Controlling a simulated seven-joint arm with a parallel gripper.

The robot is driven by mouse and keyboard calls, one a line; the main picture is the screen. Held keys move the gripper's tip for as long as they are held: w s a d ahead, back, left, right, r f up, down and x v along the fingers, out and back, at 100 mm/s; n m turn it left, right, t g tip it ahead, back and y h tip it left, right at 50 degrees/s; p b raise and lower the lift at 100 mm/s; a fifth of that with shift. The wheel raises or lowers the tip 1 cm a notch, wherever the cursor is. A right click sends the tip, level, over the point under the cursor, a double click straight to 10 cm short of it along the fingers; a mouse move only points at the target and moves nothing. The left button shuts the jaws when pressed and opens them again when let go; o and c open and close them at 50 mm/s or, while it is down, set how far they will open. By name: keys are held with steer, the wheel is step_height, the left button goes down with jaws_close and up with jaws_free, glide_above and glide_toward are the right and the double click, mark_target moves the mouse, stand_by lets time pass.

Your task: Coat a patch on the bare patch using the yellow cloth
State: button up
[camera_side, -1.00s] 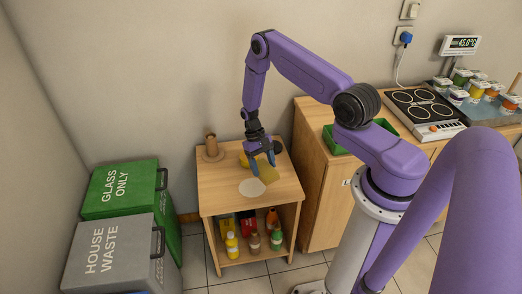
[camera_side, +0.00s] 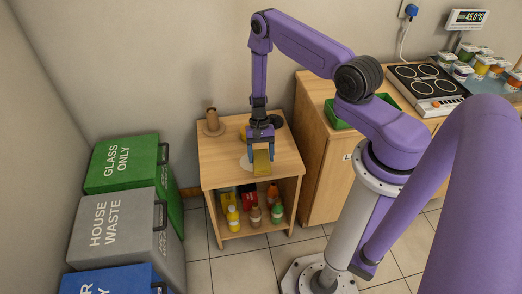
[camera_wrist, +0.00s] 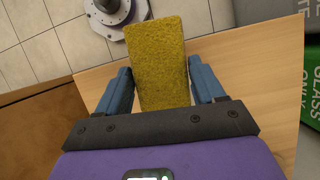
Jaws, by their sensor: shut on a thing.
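The yellow cloth (camera_side: 262,163) hangs from my gripper (camera_side: 260,150) over the small wooden table, near its front half. In the wrist view the yellow cloth (camera_wrist: 158,60) fills the space between the two blue fingers of my gripper (camera_wrist: 162,85), which is shut on it. The pale round bare patch (camera_side: 245,163) shows on the tabletop just left of the fingers, and the cloth and gripper hide part of it. I cannot tell whether the cloth touches the tabletop. The wrist view does not show the patch.
A wooden peg stand (camera_side: 211,123) is at the table's back left. A dark round thing (camera_side: 277,121) and a yellow thing (camera_side: 243,132) lie behind the gripper. Bottles (camera_side: 233,219) stand on the lower shelf. A cabinet (camera_side: 315,165) is close on the right, bins (camera_side: 120,165) on the left.

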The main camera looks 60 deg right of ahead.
step_height(320, 180, down, 3)
steer(key=shift+f, duration=0.15)
steer(key=shift+w+d+f, duration=0.15)
steer(key=shift+w+f, duration=0.05)
steer(key=shift+f, duration=0.45)
steer(key=shift+w+d+f, duration=0.15)
steer(key=shift+w+d, duration=3.2)
steer(key=shift+d, duration=0.1)
steer(key=shift+s+a, duration=3.65)
steer(key=shift+w+a, duration=0.8)
steer(key=shift+w, duration=0.4)
steer(key=shift+w+d, duration=3.45)
steer(key=shift+d, duration=0.05)
steer(key=shift+s+a, duration=3.6)
steer(key=shift+r, duration=4.05)
